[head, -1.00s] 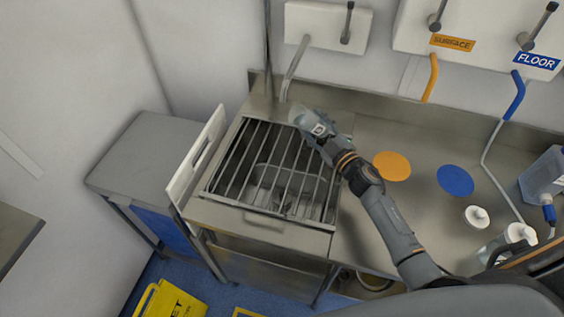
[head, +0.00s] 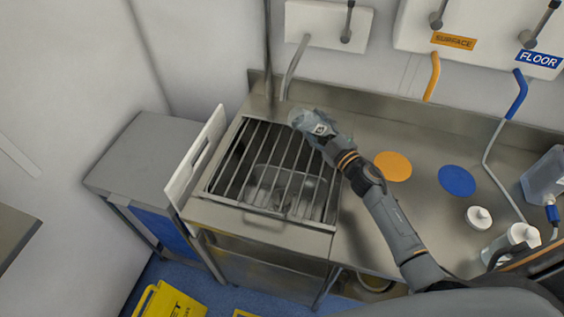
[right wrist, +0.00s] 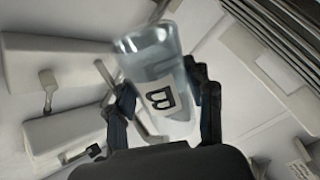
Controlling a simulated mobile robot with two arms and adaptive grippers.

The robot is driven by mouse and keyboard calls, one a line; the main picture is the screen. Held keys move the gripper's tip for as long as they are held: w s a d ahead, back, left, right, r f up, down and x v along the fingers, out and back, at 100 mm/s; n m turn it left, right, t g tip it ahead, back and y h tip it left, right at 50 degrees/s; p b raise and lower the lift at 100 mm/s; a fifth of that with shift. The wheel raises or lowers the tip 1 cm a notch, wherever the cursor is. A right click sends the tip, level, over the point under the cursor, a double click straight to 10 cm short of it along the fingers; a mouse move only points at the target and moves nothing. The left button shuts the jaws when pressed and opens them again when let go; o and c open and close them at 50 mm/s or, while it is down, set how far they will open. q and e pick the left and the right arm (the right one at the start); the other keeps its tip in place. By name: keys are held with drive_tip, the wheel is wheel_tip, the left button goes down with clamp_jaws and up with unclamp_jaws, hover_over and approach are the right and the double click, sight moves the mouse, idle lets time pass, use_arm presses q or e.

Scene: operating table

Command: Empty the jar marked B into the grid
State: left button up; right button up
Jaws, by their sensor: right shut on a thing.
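The clear jar marked B (right wrist: 150,58) is in my right gripper (right wrist: 163,108), with its black B label facing the wrist camera. In the head view the jar (head: 303,119) lies tilted well over, its far end pointing left, above the back right corner of the grid. The grid (head: 246,172) is a set of metal bars over a sink basin. My right gripper (head: 318,138) is shut around the jar. I cannot make out any liquid in the jar or falling from it. My left gripper is not in view.
An orange disc (head: 393,166) and a blue disc (head: 457,180) lie on the steel counter (head: 400,225). A white lid (head: 478,218), a white container (head: 520,236) and a clear jug (head: 546,174) stand at the right. A tap pipe (head: 294,68) hangs behind the grid.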

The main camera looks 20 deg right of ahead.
sight(315, 133)
drive_tip(key=shift+d+n, duration=0.1)
drive_tip(key=shift+n, duration=0.2)
drive_tip(key=shift+f+b, duration=0.3)
drive_tip(key=shift+b, duration=0.15)
drive_tip(key=shift+d+f+n+b, duration=0.1)
drive_tip(key=shift+f+n+b, duration=1.5)
drive_tip(key=shift+b, duration=0.45)
idle(0.4)
drive_tip(key=shift+a+n+g, duration=0.3)
drive_tip(key=shift+a+n, duration=0.3)
drive_tip(key=shift+n, duration=0.4)
idle(1.1)
drive_tip(key=shift+s+a+f+n, duration=0.1)
drive_tip(key=shift+a+f+n, duration=0.05)
drive_tip(key=shift+n, duration=0.45)
drive_tip(key=shift+a+f+n, duration=0.15)
drive_tip(key=shift+n, duration=0.45)
idle(1.5)
